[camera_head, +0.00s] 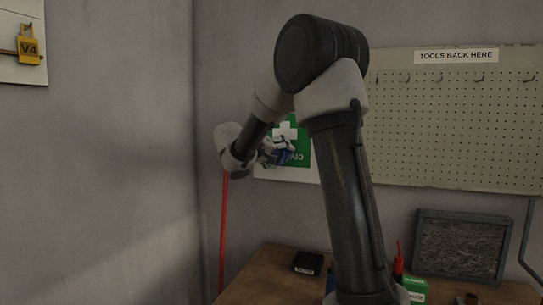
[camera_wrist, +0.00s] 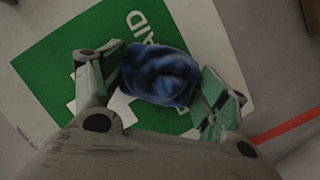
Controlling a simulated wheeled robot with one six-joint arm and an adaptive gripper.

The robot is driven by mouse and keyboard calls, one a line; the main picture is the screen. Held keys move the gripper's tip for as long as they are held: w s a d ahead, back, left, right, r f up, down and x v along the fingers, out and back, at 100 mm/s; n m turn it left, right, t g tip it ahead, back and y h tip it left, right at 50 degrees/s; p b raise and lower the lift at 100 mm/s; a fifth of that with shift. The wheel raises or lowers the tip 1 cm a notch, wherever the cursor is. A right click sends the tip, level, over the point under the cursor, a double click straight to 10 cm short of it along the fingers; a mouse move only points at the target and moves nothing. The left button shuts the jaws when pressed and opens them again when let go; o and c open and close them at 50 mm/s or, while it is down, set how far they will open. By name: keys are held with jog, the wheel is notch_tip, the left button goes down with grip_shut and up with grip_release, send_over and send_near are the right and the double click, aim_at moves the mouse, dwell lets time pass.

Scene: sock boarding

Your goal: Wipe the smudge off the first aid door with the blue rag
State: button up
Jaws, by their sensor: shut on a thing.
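The first aid door (camera_head: 304,146) is a white panel with a green field, a white cross and lettering, on the back wall. It also fills much of the wrist view (camera_wrist: 60,50), turned at an angle. My gripper (camera_wrist: 160,75) is shut on the crumpled blue rag (camera_wrist: 160,72), which is bunched between the two fingers in front of the green field. In the head view the gripper and rag (camera_head: 284,156) are at the door's lower part, partly covering the sign. I cannot tell whether the rag touches the door. No smudge can be made out.
A pegboard (camera_head: 450,130) with empty hooks hangs to the right. A red pole (camera_head: 223,235) stands near the corner. The wooden bench (camera_head: 265,275) below bears a black box (camera_head: 308,263), a green-and-white container (camera_head: 414,287) and a framed dark panel (camera_head: 460,247).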

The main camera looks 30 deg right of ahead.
aim_at(299, 156)
jog(key=shift+s+d, duration=0.9)
jog(key=shift+s, duration=0.3)
jog(key=shift+s+d, duration=0.9)
jog(key=shift+s, duration=0.25)
jog(key=shift+w, duration=0.15)
jog(key=shift+w+a+r, duration=0.1)
jog(key=shift+w+a, duration=0.5)
jog(key=shift+w, duration=0.2)
jog(key=shift+w+a, duration=0.55)
jog(key=shift+w, duration=0.2)
jog(key=shift+c, duration=0.4)
jog(key=w+a, duration=0.4)
jog(key=w, duration=0.1)
jog(key=shift+w+a, duration=0.35)
jog(key=s+a, duration=0.3)
jog(key=a, duration=0.1)
jog(key=shift+s+a, duration=0.35)
jog(key=shift+s, duration=0.05)
jog(key=shift+a, duration=0.1)
